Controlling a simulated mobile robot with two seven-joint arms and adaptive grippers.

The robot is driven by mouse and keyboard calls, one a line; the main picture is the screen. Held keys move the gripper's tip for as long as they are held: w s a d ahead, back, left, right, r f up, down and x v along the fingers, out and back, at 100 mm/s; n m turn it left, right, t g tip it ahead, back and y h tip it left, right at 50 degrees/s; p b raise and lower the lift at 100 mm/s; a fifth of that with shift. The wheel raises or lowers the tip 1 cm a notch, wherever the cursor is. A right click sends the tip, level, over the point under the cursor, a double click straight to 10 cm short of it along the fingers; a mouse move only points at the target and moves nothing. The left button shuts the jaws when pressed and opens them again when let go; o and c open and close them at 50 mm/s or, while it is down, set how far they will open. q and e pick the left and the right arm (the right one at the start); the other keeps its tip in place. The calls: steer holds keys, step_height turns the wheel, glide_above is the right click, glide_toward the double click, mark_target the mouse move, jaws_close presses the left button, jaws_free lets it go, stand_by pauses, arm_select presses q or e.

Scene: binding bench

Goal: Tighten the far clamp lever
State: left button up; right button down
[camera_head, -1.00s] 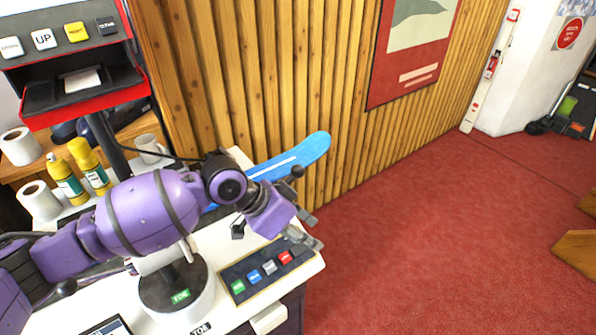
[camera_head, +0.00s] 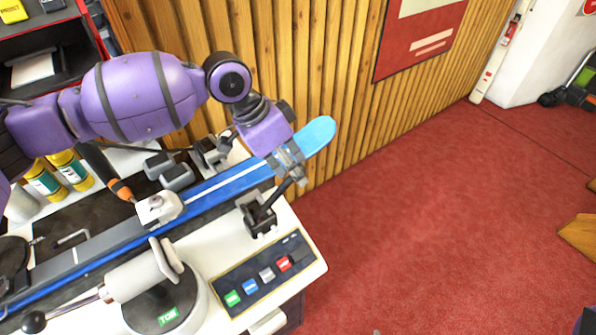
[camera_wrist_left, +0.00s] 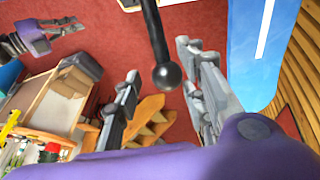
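The far clamp (camera_head: 260,220) is a black block on the bench's right part, beside a blue ski (camera_head: 228,180). Its dark lever (camera_head: 276,196) slants up toward the ski's tip. In the left wrist view the black rod ends in a ball knob (camera_wrist_left: 166,76). My left gripper (camera_head: 290,160) is at the lever's upper end, over the ski. In its wrist view the left gripper (camera_wrist_left: 160,62) is open, with the knob between the fingers, seemingly untouched. My right gripper (camera_wrist_left: 42,36) shows at that view's upper left, away from the bench, with fingers apart.
Another clamp (camera_head: 210,152) stands behind the ski. A button panel (camera_head: 262,272) lies at the bench's front right. A white round stand (camera_head: 165,300) and an orange-handled tool (camera_head: 121,189) are to the left. Wooden slats (camera_head: 330,80) rise close behind.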

arm_select(q)
steer(key=shift+x, duration=1.05)
steer(key=shift+w+d+f, duration=0.1)
steer(key=shift+d+f, duration=0.05)
steer(key=shift+f, duration=0.15)
jaws_close()
arm_select(e)
steer(key=shift+w+a+r, duration=0.15)
steer(key=shift+w+r, duration=0.2)
steer(key=shift+w, duration=0.3)
